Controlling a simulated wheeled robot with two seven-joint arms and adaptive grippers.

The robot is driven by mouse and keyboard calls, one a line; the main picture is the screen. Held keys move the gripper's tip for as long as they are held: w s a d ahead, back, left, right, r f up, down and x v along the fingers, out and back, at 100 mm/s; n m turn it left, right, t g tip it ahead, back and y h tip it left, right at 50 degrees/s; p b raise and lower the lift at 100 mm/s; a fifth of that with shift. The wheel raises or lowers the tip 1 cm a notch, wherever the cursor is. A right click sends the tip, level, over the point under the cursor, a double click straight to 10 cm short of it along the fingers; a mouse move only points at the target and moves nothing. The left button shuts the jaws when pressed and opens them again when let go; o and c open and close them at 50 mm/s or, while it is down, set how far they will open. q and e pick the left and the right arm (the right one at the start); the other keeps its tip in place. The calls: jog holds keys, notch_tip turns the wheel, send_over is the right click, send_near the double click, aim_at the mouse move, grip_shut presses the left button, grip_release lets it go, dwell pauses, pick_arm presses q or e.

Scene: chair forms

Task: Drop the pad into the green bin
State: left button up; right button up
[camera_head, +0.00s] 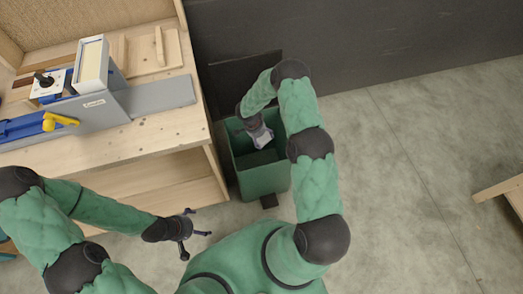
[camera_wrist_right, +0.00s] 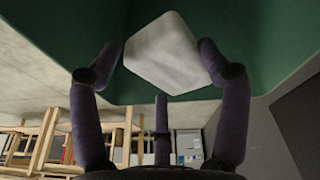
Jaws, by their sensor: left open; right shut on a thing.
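The white pad (camera_head: 263,140) is in my right gripper (camera_head: 255,130), over the mouth of the green bin (camera_head: 264,183). In the right wrist view the pad (camera_wrist_right: 163,55) is a pale block with rounded edges, between the fingers of my right gripper (camera_wrist_right: 160,65). The bin's green wall (camera_wrist_right: 60,25) fills the upper part of that view. How far the pad is below the rim I cannot tell. My left gripper (camera_head: 195,234) is open and empty, low in front of the workbench.
A wooden workbench (camera_head: 160,135) stands left of the bin, with a grey and blue machine (camera_head: 100,110) on it. A dark wall (camera_head: 350,40) is behind the bin. The floor (camera_head: 420,180) to the right is clear up to a wooden piece (camera_head: 500,187) at the edge.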

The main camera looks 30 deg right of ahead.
jog(key=o, duration=1.1)
jog(key=shift+r, duration=0.1)
jog(key=v, duration=1.1)
jog(key=shift+a+r, duration=0.2)
jog(key=shift+r, duration=0.15)
jog(key=shift+w, duration=0.15)
